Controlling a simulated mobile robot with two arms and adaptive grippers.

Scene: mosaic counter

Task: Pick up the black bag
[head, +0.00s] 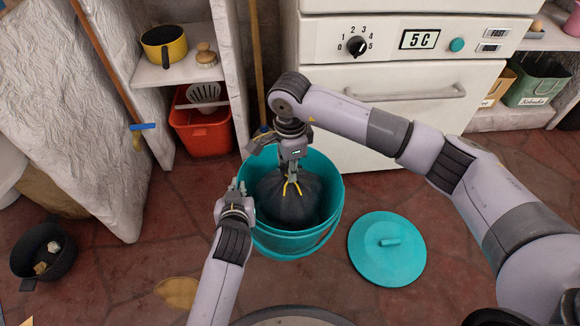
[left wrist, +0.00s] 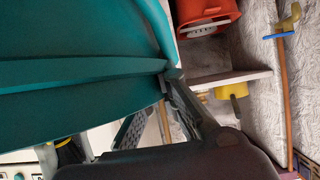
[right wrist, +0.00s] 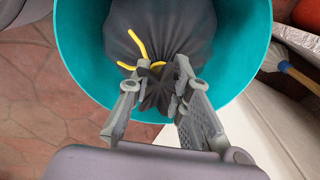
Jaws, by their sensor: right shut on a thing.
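The black bag (head: 287,205) sits inside the teal bucket (head: 262,242), with its gathered neck and yellow ties upward. My right gripper (head: 291,178) reaches down into the bucket from above and is shut on the bag's neck. In the right wrist view the dark neck (right wrist: 158,92) is between its two fingers, with the yellow tie ends beside them. My left gripper (head: 238,188) is at the bucket's left rim, with its fingers apart. In the left wrist view the bucket wall (left wrist: 80,85) fills the upper left, close to the left fingers (left wrist: 155,105).
The teal lid (head: 385,265) lies on the floor right of the bucket. A white oven (head: 400,110) stands behind. A shelf with a yellow pot (head: 164,46) and a red bin (head: 203,135) is at the left. A dark pot (head: 44,252) stands on the floor at far left.

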